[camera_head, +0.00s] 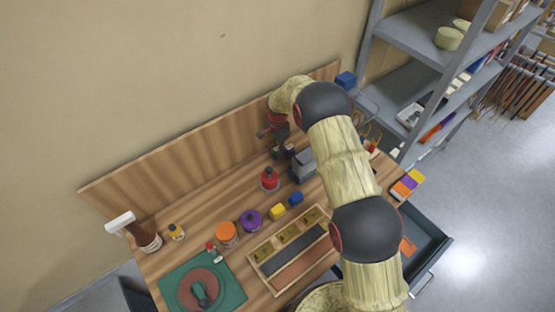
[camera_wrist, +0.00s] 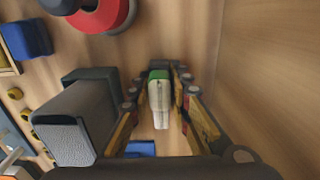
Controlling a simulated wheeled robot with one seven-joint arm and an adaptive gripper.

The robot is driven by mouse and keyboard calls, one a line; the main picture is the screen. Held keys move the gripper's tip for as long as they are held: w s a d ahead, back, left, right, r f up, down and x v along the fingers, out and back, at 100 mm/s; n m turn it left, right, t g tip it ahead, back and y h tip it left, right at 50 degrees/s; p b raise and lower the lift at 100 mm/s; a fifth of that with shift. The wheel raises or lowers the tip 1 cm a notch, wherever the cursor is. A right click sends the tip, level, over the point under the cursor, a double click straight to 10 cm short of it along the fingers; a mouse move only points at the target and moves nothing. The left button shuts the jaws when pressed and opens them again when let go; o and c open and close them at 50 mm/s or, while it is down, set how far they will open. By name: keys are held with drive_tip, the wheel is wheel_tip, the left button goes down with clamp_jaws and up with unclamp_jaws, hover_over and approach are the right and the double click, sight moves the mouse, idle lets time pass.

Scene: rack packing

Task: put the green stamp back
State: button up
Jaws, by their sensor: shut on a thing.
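My gripper (camera_wrist: 163,98) is shut on the green stamp (camera_wrist: 158,96), which has a green end and a pale, whitish body. The stamp lies between the two fingers in the wrist view. In the head view my gripper (camera_head: 281,150) is over the back of the wooden desk, close to the back board, and the stamp cannot be made out clearly there. A dark piece shows by the fingertips in the wrist view; I cannot tell what it is. No empty place for the stamp can be made out.
A grey block-shaped device (camera_head: 303,166) stands right beside my gripper; it also shows in the wrist view (camera_wrist: 75,120). A red round-based object (camera_head: 270,180) is nearby. A compartmented wooden tray (camera_head: 256,267) and green mat (camera_head: 235,293) lie nearer the front. The back board (camera_head: 180,160) is close.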

drive_tip(key=shift+f+b, duration=0.5)
drive_tip(key=shift+f, duration=1.3)
drive_tip(key=shift+f, duration=0.15)
drive_tip(key=o, duration=0.9)
